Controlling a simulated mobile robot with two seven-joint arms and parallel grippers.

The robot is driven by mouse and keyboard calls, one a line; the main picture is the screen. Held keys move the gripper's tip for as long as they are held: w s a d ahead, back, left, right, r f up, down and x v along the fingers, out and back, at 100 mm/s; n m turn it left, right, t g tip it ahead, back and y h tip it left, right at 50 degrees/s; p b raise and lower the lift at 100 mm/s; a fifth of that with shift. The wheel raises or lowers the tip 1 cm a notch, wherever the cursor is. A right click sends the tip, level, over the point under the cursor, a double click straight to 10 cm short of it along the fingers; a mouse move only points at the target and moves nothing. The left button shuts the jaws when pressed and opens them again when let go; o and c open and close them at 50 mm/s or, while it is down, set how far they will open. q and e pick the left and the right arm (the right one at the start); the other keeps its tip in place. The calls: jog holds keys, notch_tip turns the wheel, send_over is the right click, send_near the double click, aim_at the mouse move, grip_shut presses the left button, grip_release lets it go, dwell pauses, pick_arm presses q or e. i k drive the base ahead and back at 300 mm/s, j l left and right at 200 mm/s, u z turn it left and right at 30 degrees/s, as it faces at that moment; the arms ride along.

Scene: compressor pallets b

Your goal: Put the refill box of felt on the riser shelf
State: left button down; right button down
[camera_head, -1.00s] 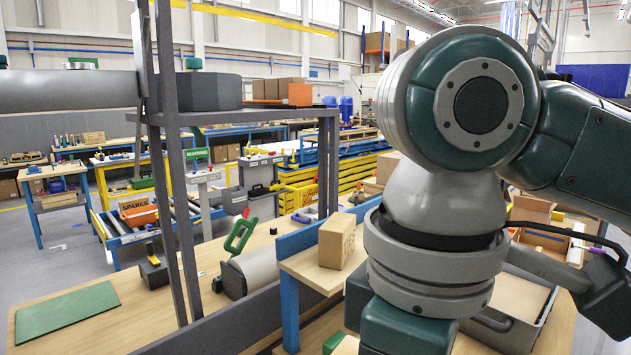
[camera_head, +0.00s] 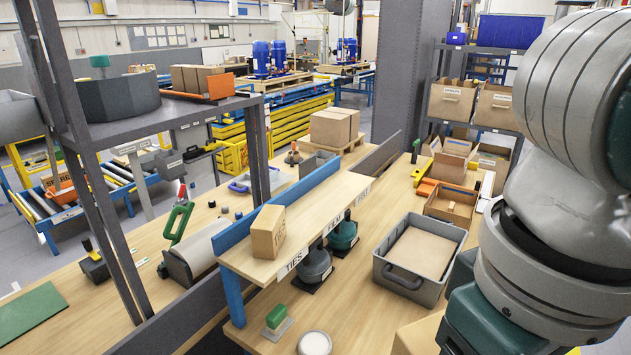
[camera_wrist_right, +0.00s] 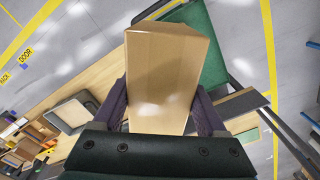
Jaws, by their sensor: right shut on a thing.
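My right gripper (camera_wrist_right: 163,105) is shut on a plain cardboard box (camera_wrist_right: 165,70), with a dark finger on each side of it. The top of a cardboard box, likely this same one, shows at the bottom of the head view (camera_head: 420,336), beside my right arm. The wooden riser shelf (camera_head: 322,208) stands on blue legs in the middle of the head view. A box marked TIES (camera_head: 268,233) stands at its near left end. The rest of the shelf top is bare. My left gripper is not in view.
Labels run along the shelf's front edge, one reading TIES (camera_head: 291,264). Dark-based items (camera_head: 315,265) stand under the shelf. A grey tote (camera_head: 420,255) lies to its right, a green-handled block (camera_head: 276,318) in front. A dark upright rack (camera_head: 95,160) stands at left.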

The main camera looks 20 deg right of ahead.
aim_at(345, 184)
jog(key=i+l+z, duration=0.2)
jog(key=z, duration=0.2)
jog(key=i+l+z, duration=0.1)
jog(key=i+z, duration=0.25)
jog(key=i+l+z, duration=0.1)
jog(key=z, duration=0.3)
jog(key=i, duration=1)
jog(key=i+u, duration=0.1)
jog(key=i, duration=0.85)
jog(key=i+l, duration=0.15)
jog(key=i, duration=0.85)
jog(key=i+l, duration=0.15)
jog(key=i, duration=0.85)
jog(key=u, duration=0.4)
jog(key=i+u, duration=0.1)
jog(key=u, duration=1.15)
jog(key=l+u, duration=0.15)
jog(key=u, duration=0.25)
jog(key=i+u, duration=0.1)
jog(key=u, duration=3)
